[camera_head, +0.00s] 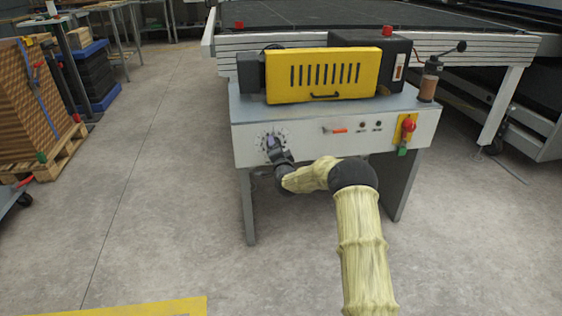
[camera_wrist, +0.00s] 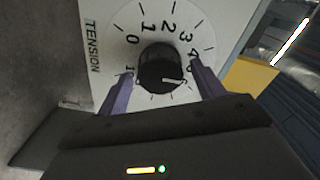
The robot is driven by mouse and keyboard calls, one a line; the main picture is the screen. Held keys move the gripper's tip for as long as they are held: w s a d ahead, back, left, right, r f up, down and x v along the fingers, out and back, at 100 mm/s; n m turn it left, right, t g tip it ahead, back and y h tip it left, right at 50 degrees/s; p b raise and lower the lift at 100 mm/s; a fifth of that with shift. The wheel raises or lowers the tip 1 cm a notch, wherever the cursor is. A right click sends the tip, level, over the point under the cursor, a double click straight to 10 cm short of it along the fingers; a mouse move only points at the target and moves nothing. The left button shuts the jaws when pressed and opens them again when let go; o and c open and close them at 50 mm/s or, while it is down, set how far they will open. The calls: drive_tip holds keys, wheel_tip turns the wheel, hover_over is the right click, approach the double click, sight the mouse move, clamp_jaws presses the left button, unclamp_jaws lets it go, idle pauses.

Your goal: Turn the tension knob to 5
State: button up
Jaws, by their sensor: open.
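The black tension knob (camera_wrist: 158,62) sits on a white dial plate (camera_wrist: 215,25) marked TENSION, with numbers around it. Its white pointer line lies at the lower right and points right, toward the area by the right finger, just below the 4. The number there is partly hidden by that finger. My gripper (camera_wrist: 160,70) is open, with one purple finger on each side of the knob; I cannot tell if either touches it. In the head view my gripper (camera_head: 271,145) is at the dial on the left of the machine's front panel (camera_head: 300,145) and hides the knob.
The panel also carries an orange-marked switch (camera_head: 340,130) and a red knob on a yellow plate (camera_head: 406,128). A yellow vented box (camera_head: 322,75) sits on top. Open concrete floor (camera_head: 150,190) lies to the left, with a loaded pallet (camera_head: 50,155) beyond.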

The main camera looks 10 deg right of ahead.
drive_tip(key=s+p, duration=0.4)
drive_tip(key=s, duration=1.3)
drive_tip(key=shift+p, duration=0.3)
drive_tip(key=s+r+n+g+p, duration=0.1)
drive_tip(key=s+r+n+g, duration=0.3)
drive_tip(key=s, duration=0.8)
drive_tip(key=s+r+n+g+p, duration=0.1)
drive_tip(key=s+n+g, duration=0.45)
drive_tip(key=s, duration=0.55)
drive_tip(key=s+r+n+g, duration=0.3)
drive_tip(key=s+g, duration=0.3)
drive_tip(key=s, duration=0.6)
drive_tip(key=w+p+v, duration=0.2)
drive_tip(key=p+v, duration=1)
drive_tip(key=w+r+p+v, duration=0.1)
drive_tip(key=w+p+v, duration=0.2)
drive_tip(key=p+v, duration=0.9)
drive_tip(key=w+p+v, duration=0.3)
drive_tip(key=p+v, duration=1)
drive_tip(key=p, duration=0.1)
drive_tip(key=shift+w+a+r, duration=0.15)
drive_tip(key=shift+w+r, duration=0.3)
